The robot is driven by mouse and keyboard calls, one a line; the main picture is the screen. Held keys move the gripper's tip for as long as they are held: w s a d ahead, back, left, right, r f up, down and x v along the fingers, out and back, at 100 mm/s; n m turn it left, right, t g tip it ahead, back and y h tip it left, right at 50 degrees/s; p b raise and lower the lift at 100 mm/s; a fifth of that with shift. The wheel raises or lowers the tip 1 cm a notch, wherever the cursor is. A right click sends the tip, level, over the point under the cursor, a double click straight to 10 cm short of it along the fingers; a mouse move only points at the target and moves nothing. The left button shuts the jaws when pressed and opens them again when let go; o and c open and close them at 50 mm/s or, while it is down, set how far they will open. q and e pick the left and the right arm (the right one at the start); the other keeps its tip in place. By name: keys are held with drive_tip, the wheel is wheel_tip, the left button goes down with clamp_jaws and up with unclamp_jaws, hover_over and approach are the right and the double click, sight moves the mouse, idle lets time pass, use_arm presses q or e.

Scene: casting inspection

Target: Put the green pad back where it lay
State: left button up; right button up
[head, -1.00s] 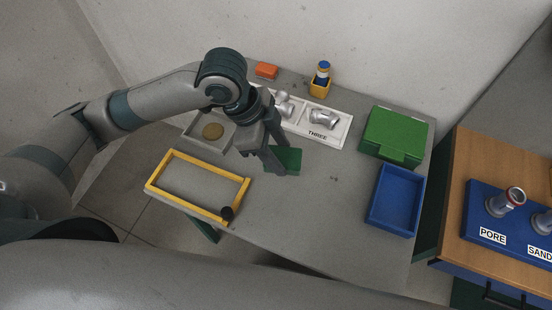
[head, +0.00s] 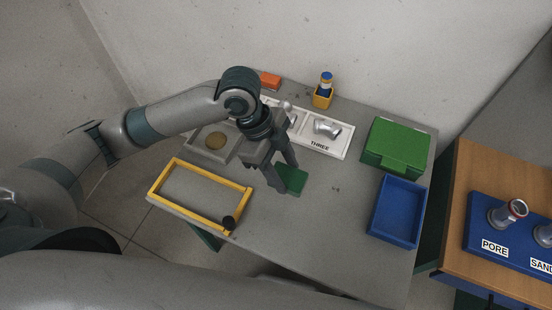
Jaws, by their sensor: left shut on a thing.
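The green pad (head: 293,180) is a flat dark green square over the middle of the grey table, just right of the yellow frame. My left gripper (head: 283,178) points down and is shut on the pad's left part; the fingers hide some of it. I cannot tell whether the pad touches the table. My right gripper is not in the head view.
A yellow frame (head: 190,214) with a black knob lies at the left front. A white tray (head: 341,147) marked THREE holds metal castings behind. A green box (head: 397,143) and a blue tray (head: 374,220) stand right. The table's front middle is clear.

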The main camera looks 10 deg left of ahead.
use_arm(q)
drive_tip(key=w+a+f, duration=0.1)
drive_tip(key=w, duration=0.1)
drive_tip(key=w+a+f+p, duration=0.1)
drive_tip(key=w+f, duration=0.1)
drive_tip(key=w, duration=0.1)
drive_tip(key=w+a+f, duration=0.2)
drive_tip(key=shift+w+p, duration=0.3)
drive_tip(key=shift+w, duration=0.05)
drive_tip(key=shift+f, duration=0.1)
drive_tip(key=shift+f+p, duration=0.3)
drive_tip(key=shift+f, duration=0.25)
drive_tip(key=shift+f+p, duration=0.7)
drive_tip(key=shift+p, duration=0.05)
drive_tip(key=shift+f, duration=0.45)
drive_tip(key=shift+f, duration=0.25)
drive_tip(key=o, duration=1)
